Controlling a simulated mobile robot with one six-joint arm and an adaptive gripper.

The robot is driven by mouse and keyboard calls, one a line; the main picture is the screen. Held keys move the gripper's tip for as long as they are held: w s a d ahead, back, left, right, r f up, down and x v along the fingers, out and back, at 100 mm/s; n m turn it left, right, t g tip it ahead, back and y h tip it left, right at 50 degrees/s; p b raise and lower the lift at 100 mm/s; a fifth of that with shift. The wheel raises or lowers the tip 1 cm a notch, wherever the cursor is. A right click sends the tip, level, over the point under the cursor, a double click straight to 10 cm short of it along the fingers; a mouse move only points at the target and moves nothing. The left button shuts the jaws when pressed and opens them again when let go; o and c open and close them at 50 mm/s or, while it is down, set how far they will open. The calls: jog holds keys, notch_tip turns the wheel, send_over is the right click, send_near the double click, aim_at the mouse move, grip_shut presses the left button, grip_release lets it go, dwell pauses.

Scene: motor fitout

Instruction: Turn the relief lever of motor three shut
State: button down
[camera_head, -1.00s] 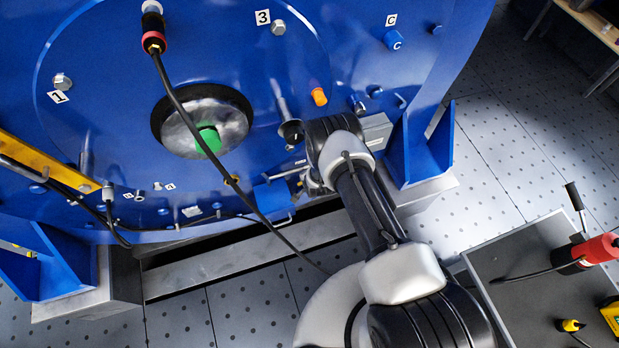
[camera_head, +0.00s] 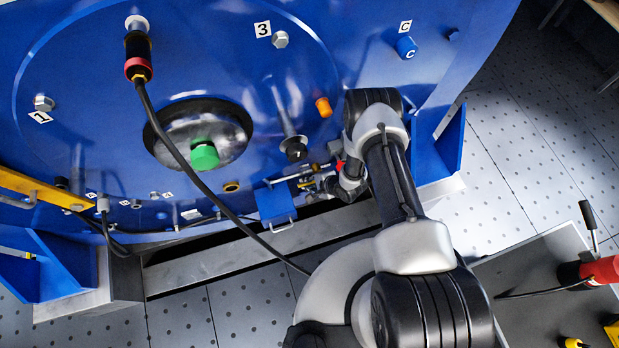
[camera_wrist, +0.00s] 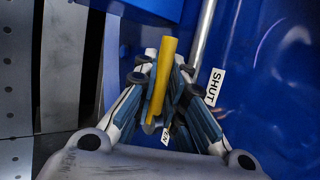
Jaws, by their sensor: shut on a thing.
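The relief lever (camera_wrist: 161,75) is a yellow bar in the middle of the wrist view, between the fingers of my gripper (camera_wrist: 164,88). The fingers are shut on it from both sides. A white SHUT label (camera_wrist: 215,87) is on the blue housing to the right of the lever. A second label (camera_wrist: 165,136), with only "EN" readable, shows below the lever, partly covered by the fingers. In the head view my gripper (camera_head: 318,183) is low on the blue motor (camera_head: 330,60), small and partly hidden by my wrist, so the lever's angle is unclear there.
A silver pipe (camera_wrist: 203,38) runs close beside the lever. A blue box with a handle (camera_head: 275,203) is left of my gripper, and a blue bracket (camera_head: 437,150) is right of my arm. A grey tray (camera_head: 535,285) holds a red-and-black tool (camera_head: 598,270).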

jog(key=c, duration=1.6)
grip_release()
jog(key=shift+c, duration=0.2)
jog(key=v, duration=1.2)
jog(key=shift+s+d, duration=0.15)
